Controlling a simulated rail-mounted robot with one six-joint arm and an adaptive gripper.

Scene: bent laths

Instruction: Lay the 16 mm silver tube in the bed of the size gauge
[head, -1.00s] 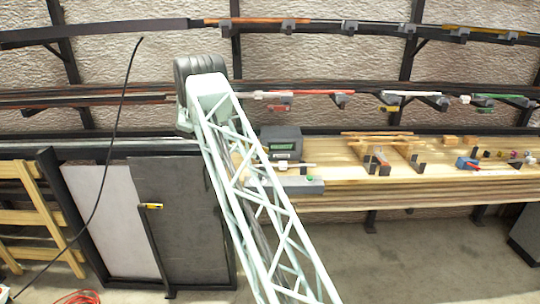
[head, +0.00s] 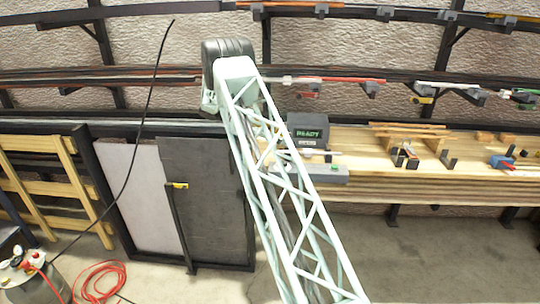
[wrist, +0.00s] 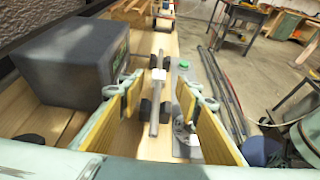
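The silver tube (wrist: 154,118), a slim grey bar with a white band (wrist: 158,74), lies lengthwise between dark blocks that look like the gauge's bed (wrist: 145,108). My gripper (wrist: 157,88) is open, its yellow-padded fingers apart on either side of the tube, with gaps visible on both sides. The gauge's dark box (wrist: 72,65) stands left of it; in the head view the box (head: 307,131) reads READY in green. The gauge's grey base (head: 322,174) is partly behind my arm. My gripper is hidden in the head view. I cannot tell the tube's diameter.
Wall racks with coloured tubes (head: 350,80) run behind. A black cable (head: 150,95) hangs at left. A red hose (head: 100,278) lies on the floor.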

